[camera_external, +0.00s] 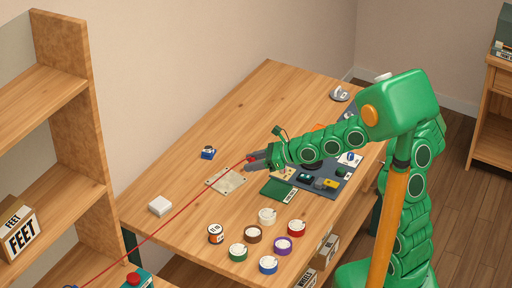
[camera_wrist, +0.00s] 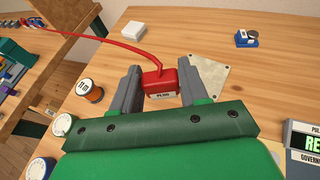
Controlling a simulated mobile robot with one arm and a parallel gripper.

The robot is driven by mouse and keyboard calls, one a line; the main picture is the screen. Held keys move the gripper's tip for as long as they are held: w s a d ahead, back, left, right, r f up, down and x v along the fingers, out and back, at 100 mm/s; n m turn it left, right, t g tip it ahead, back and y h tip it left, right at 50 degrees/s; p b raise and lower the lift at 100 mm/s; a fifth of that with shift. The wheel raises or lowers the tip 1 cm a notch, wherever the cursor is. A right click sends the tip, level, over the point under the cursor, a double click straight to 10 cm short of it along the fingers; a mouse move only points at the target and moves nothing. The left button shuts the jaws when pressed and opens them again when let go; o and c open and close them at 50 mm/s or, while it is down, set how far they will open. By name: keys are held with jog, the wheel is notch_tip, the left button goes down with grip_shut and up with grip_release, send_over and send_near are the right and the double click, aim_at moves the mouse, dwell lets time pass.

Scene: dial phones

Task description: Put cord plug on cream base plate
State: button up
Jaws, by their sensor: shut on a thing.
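The cord plug (camera_wrist: 161,82) is a red block with a label reading PLUG, and a red cord runs from it. My gripper (camera_wrist: 158,90) is shut on the plug, one grey finger on each side. In the external view my gripper (camera_external: 254,162) is just above and to the right of the cream base plate. The cream base plate (camera_wrist: 212,74) lies flat on the table, to the right of the plug in the wrist view. It also shows in the external view (camera_external: 225,182). Whether the plug touches the plate cannot be told.
The red cord (camera_external: 165,218) stretches to the lower left, past a white box (camera_external: 160,206). A small blue item (camera_external: 208,153) sits behind the plate. Several round coloured tubs, like the red one (camera_external: 296,228), stand in front. A dark mat (camera_external: 335,182) with parts lies right.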

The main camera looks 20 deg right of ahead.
aim_at(228, 180)
jog(key=shift+w+a+f, duration=0.3)
jog(key=shift+w+a, duration=0.05)
jog(key=shift+w, duration=0.25)
jog(key=w+a+f, duration=0.1)
jog(key=w+f, duration=0.1)
jog(key=w, duration=0.1)
jog(key=w+a+f, duration=0.3)
jog(key=w+f, duration=0.2)
jog(key=shift+w+a, duration=0.35)
jog(key=shift+a, duration=0.05)
jog(key=shift+w+a+f, duration=0.25)
jog(key=shift+w+f, duration=0.1)
jog(key=shift+f, duration=0.15)
jog(key=shift+w+a+f, duration=0.2)
jog(key=shift+w+f, duration=0.15)
jog(key=shift+f, duration=0.1)
jog(key=shift+w+f, duration=0.1)
jog(key=shift+f, duration=1.45)
jog(key=shift+f, duration=0.15)
jog(key=o, duration=1)
jog(key=shift+o, duration=0.2)
